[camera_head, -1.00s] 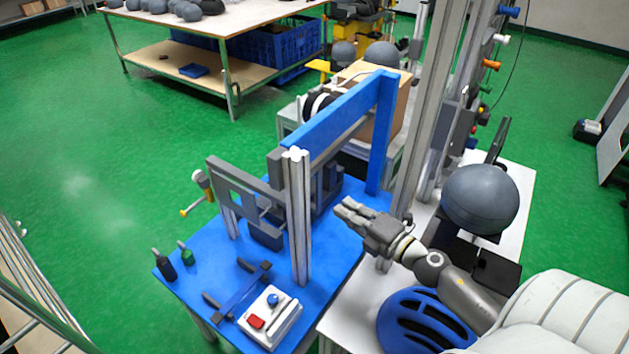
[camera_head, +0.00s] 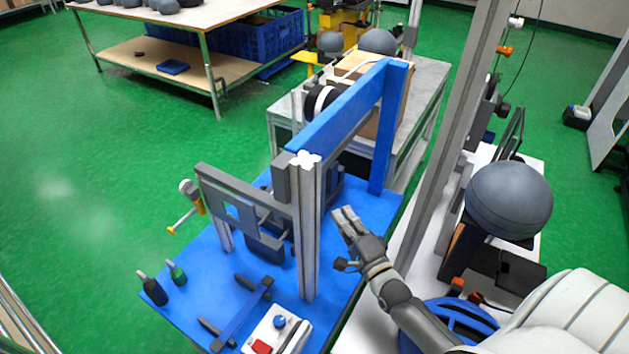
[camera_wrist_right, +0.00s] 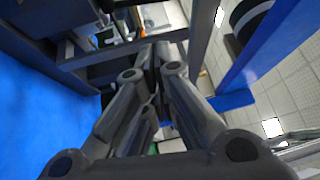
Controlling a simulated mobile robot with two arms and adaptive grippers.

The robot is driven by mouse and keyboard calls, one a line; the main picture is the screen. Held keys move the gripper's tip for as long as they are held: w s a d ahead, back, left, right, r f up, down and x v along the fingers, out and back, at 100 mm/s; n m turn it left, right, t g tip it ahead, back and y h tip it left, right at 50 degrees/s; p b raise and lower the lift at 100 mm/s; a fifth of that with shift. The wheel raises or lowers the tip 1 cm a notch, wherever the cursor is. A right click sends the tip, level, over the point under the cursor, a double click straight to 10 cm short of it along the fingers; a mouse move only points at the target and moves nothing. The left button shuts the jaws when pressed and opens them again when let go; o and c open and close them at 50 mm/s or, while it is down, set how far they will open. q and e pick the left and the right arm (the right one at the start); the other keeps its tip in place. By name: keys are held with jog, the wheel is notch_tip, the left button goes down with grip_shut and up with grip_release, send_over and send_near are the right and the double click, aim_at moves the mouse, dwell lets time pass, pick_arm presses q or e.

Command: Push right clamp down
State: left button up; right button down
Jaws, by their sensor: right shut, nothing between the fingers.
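A blue-topped table (camera_head: 215,265) carries a fixture with a grey slotted frame (camera_head: 240,208), a grey upright post (camera_head: 307,230) and a blue beam (camera_head: 340,105). A clamp with a pale and yellow handle (camera_head: 190,195) shows at the fixture's left side. I cannot make out the right clamp; the post and frame may hide it. My right gripper (camera_head: 345,213) is shut and empty, to the right of the post, above the table's right part. In the right wrist view the closed fingers (camera_wrist_right: 150,62) point toward grey fixture bars (camera_wrist_right: 125,52). My left gripper is out of view.
A control box (camera_head: 275,330) with a red and a blue button stands at the table's front. Two small bottles (camera_head: 160,284) stand at its left edge. A dark grey dome (camera_head: 508,200) is at right. The blue upright (camera_head: 388,130) stands behind my right gripper.

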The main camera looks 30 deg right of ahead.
jog(key=w+a+r+m+b, duration=0.1)
jog(key=w+b, duration=0.2)
jog(key=w, duration=0.9)
jog(key=shift+w+a+r+b, duration=0.25)
jog(key=shift+w+a+b, duration=0.1)
jog(key=shift+w+b, duration=0.05)
jog(key=shift+w+a+r, duration=0.5)
jog(key=shift+w+r, duration=0.1)
jog(key=shift+w, duration=0.25)
